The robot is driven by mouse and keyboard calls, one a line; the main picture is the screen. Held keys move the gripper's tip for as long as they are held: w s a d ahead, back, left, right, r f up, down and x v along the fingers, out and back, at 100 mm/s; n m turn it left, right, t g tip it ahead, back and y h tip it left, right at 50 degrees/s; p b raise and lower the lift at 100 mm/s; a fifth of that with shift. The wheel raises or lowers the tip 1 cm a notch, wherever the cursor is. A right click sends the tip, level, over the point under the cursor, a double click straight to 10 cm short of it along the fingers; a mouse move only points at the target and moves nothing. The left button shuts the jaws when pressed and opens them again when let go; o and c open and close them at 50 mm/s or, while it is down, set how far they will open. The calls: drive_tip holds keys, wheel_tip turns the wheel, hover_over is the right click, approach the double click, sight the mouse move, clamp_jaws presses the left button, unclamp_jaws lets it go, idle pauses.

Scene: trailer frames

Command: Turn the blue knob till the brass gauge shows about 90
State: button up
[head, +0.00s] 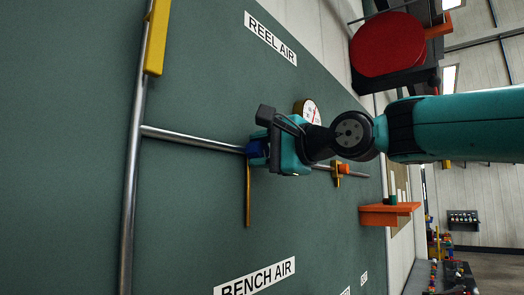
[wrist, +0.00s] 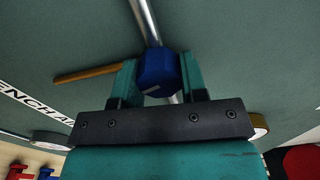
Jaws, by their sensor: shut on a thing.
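The blue knob (head: 257,150) sits on a steel pipe on the green panel, mostly hidden by my gripper in the head view. In the wrist view the faceted blue knob (wrist: 158,70) is between the two teal fingers, with a pale mark on its face. My gripper (wrist: 158,80) is shut on it; it also shows in the head view (head: 268,148). A brass-rimmed gauge (head: 309,110) with a white face and a red needle is just behind my gripper, partly hidden. Its numbers are too small to read.
A thin brass pipe (head: 248,195) runs from beside the knob. Labels reading REEL AIR (head: 270,38) and BENCH AIR (head: 255,278) are on the panel. An orange bracket (head: 385,214) and a red reel (head: 388,44) stand to the right. A yellow piece (head: 157,38) is on the long pipe.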

drive_tip(key=o, duration=0.9)
drive_tip(key=shift+s+f, duration=0.1)
drive_tip(key=shift+f, duration=0.05)
drive_tip(key=shift+d, duration=0.1)
drive_tip(key=shift+b+v, duration=3.55)
drive_tip(key=shift+v, duration=5.1)
